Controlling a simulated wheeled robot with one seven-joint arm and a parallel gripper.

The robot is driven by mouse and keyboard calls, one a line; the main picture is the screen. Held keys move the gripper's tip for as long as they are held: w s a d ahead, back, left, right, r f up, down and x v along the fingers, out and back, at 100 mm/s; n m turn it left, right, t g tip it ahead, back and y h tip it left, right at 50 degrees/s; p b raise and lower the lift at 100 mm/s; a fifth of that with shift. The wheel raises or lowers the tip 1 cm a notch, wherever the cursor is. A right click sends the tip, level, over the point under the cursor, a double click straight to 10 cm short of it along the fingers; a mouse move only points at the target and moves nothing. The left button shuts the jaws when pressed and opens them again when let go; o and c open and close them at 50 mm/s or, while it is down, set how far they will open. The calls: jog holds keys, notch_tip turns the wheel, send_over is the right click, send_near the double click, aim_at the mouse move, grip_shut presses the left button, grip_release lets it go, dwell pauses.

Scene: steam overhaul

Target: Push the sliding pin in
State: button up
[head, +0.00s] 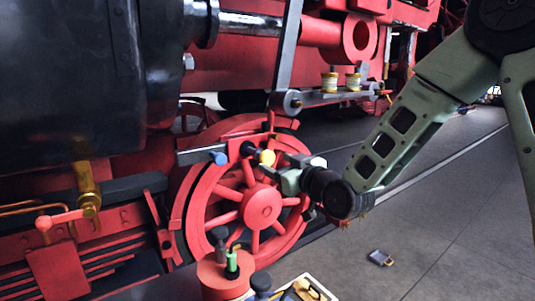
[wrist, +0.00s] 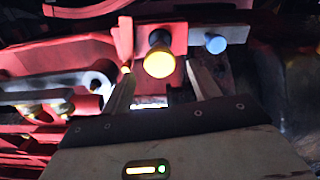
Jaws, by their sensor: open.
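A grey bar (head: 200,154) with a red bracket is mounted at the top of the red spoked wheel. It carries a round yellow knob (head: 266,157) and a blue knob (head: 219,158). Either may be the sliding pin; I cannot tell which. In the wrist view the yellow knob (wrist: 159,62) faces me between the fingers, and the blue knob (wrist: 215,43) is to its right. My gripper (head: 279,168) is open beside the yellow knob; its fingers (wrist: 160,76) point at the bar. Contact with the knob cannot be told.
The red spoked wheel (head: 262,205) is just below my gripper. A red round stand (head: 222,283) with a green-handled piece and a tray of tools (head: 328,293) are in front. A small dark object (head: 380,258) lies on the grey floor, which is otherwise mostly clear at right.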

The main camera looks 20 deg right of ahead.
aim_at(269, 159)
jog(key=shift+p+x, duration=0.35)
jog(key=shift+x, duration=2.25)
jog(key=shift+w, duration=0.1)
grip_shut()
jog(key=b+x, duration=0.2)
jog(key=x, duration=0.2)
jog(key=shift+w+a+f+b, duration=0.15)
jog(key=shift+w+b, duration=0.1)
jog(key=shift+b, duration=0.15)
jog(key=shift+w, duration=0.3)
jog(key=shift+r, duration=0.25)
